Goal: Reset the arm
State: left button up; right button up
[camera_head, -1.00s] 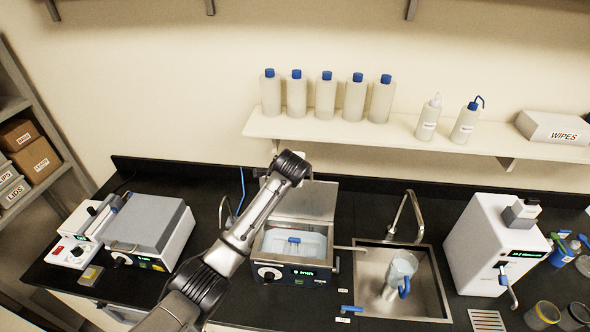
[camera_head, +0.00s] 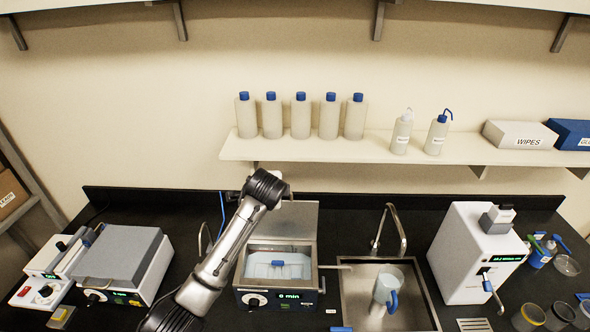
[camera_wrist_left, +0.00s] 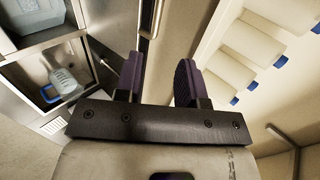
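My left arm (camera_head: 222,255) rises from the lower left in the head view and ends in a dark joint in front of the open water bath (camera_head: 282,294). Its fingers are not clear there. In the left wrist view my left gripper (camera_wrist_left: 158,60) has its two dark fingers apart with nothing between them. It appears tilted, with the sink and jug on the left of that picture and the shelf bottles on the right. My right gripper is in neither view.
A sink (camera_head: 356,305) holds a clear jug with a blue handle (camera_head: 382,286). A white instrument (camera_head: 462,258) stands right of it, a lidded grey unit (camera_head: 118,258) at the left. Bottles (camera_head: 301,118) line the wall shelf (camera_head: 300,150) above the arm.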

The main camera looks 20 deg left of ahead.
pick_arm(q)
jog(key=s+d+r+n+t+h, duration=0.1)
jog(key=s+d+r+n+t, duration=0.15)
jog(key=r+n, duration=0.35)
jog(key=s+d+r+n+t, duration=0.1)
jog(key=s+d+r+n, duration=0.1)
jog(key=s+r+n, duration=0.35)
jog(key=s+d+r, duration=0.1)
jog(key=s, duration=0.3)
jog(key=s+f+g+h+p, duration=0.1)
jog(key=s+f+g, duration=0.3)
jog(key=s+f, duration=1.2)
jog(key=s+d+f+g+h+p, duration=0.1)
jog(key=s+f+g+p, duration=0.2)
jog(key=s+f, duration=1.3)
jog(key=s+g, duration=0.2)
jog(key=s, duration=0.5)
jog(key=shift+s+f+n, duration=0.15)
jog(key=shift+s+n, duration=0.15)
jog(key=shift+n, duration=0.05)
